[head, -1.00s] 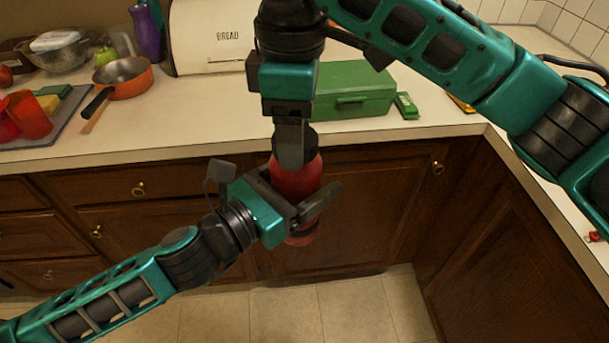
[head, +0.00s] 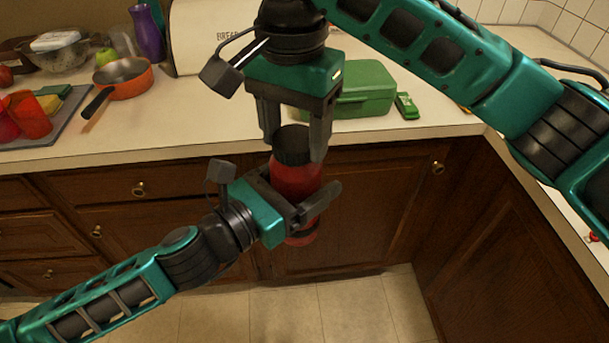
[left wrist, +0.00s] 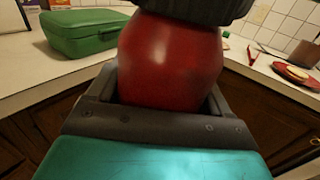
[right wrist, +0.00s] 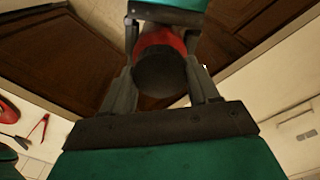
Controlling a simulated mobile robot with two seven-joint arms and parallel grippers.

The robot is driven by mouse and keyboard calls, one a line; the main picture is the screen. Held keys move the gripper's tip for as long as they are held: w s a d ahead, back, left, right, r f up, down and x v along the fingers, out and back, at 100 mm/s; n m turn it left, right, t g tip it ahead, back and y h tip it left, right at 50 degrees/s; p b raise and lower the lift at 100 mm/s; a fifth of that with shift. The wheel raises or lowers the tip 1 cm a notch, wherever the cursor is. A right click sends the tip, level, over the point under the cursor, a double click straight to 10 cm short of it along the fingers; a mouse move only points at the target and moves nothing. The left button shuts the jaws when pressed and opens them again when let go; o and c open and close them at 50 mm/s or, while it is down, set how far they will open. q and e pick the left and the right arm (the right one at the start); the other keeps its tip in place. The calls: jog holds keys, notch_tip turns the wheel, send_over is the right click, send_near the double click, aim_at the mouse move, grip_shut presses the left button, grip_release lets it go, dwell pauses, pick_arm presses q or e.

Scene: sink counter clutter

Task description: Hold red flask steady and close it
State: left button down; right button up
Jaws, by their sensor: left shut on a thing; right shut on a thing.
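The red flask (head: 294,184) is upright in front of the counter, off the floor, with a black lid (head: 293,145) at its top. My left gripper (head: 318,206) is shut around the flask's body from the left. The red body fills the middle of the left wrist view (left wrist: 170,60), with the dark lid (left wrist: 200,8) above it. My right gripper (head: 294,142) points down from above, its fingers on either side of the lid and shut on it. The right wrist view shows the round lid top (right wrist: 161,73) between the fingers. Whether the lid is fully seated is hard to tell.
A green box (head: 362,88) and a small green item (head: 406,106) lie on the counter behind. An orange pan (head: 125,80), red cups (head: 28,114) and a bread box (head: 200,40) stand on the left. Wooden cabinets (head: 365,215) are behind the flask.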

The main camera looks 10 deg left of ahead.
jog(key=m, duration=0.2)
jog(key=shift+m, duration=0.4)
jog(key=o, duration=1.3)
jog(key=shift+c, duration=0.2)
notch_tip(320, 180, up, 12)
